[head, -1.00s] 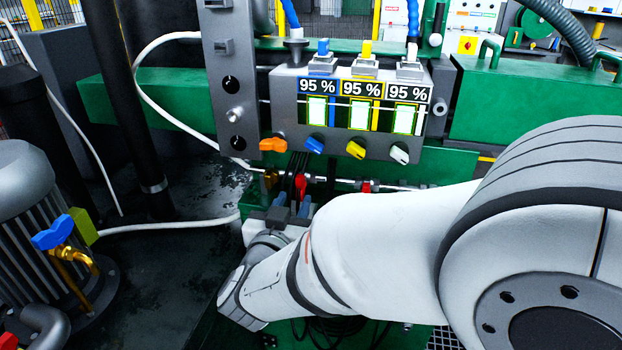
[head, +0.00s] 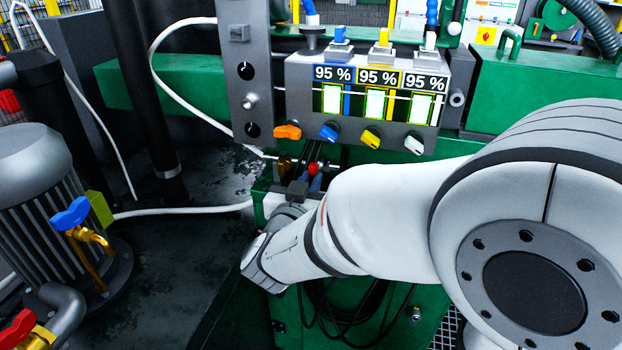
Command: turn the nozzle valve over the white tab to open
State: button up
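The grey control panel (head: 299,97) has several small knobs along its lower edge: orange (head: 287,132), blue (head: 329,131), yellow (head: 371,138) and white (head: 414,144). Blue, yellow and white tabs stand on its top; the white tab (head: 430,41) is at the right. I cannot tell which part is the nozzle valve. My gripper (head: 298,188) is below and left of the panel, mostly hidden by my wrist, close to a red knob (head: 315,169) and a brass fitting (head: 284,166). Whether it touches them, or is open or shut, does not show.
A motor (head: 40,190) stands at the left, with a blue-handled brass tap (head: 72,215) and a red handle (head: 18,330) nearby. A white hose (head: 165,90) loops left of the panel. Black cables (head: 345,305) hang below my arm.

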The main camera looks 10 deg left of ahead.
grip_shut()
jog(key=shift+r+n+p, duration=0.15)
jog(key=shift+n+p, duration=0.15)
jog(key=shift+p, duration=0.4)
jog(key=n+p, duration=0.3)
jog(key=p, duration=0.1)
jog(key=shift+n, duration=0.3)
jog(key=shift+p, duration=0.3)
